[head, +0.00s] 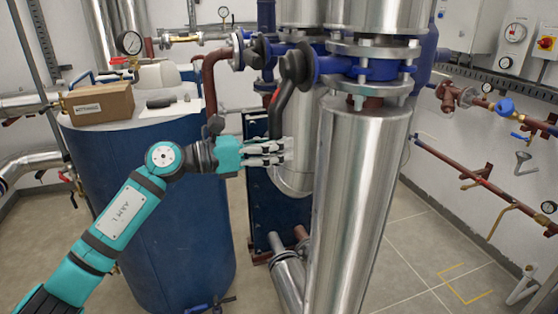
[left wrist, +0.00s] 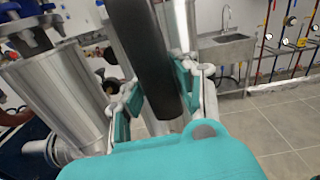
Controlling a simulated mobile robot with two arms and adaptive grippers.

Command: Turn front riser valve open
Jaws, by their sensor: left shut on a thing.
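The front riser valve has a blue body (head: 372,70) clamped between flanges on the large silver-clad riser (head: 355,180). Its long black lever (head: 288,80) hangs down at a slight slant to the left of the body, with a red mark on it. My left gripper (head: 284,150) is at the lower end of the lever. In the left wrist view, the black lever (left wrist: 147,50) runs between the two fingers of my left gripper (left wrist: 158,95), which is shut on it. The lever's tip is partly hidden by the fingers in the head view. My right gripper is not in view.
A blue tank (head: 150,220) with a cardboard box (head: 98,103) on top stands at the left, behind my left arm. A dark blue plate exchanger (head: 262,205) stands behind the gripper. Pipes and valves (head: 450,95) line the right wall. The tiled floor (head: 420,245) at right is clear.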

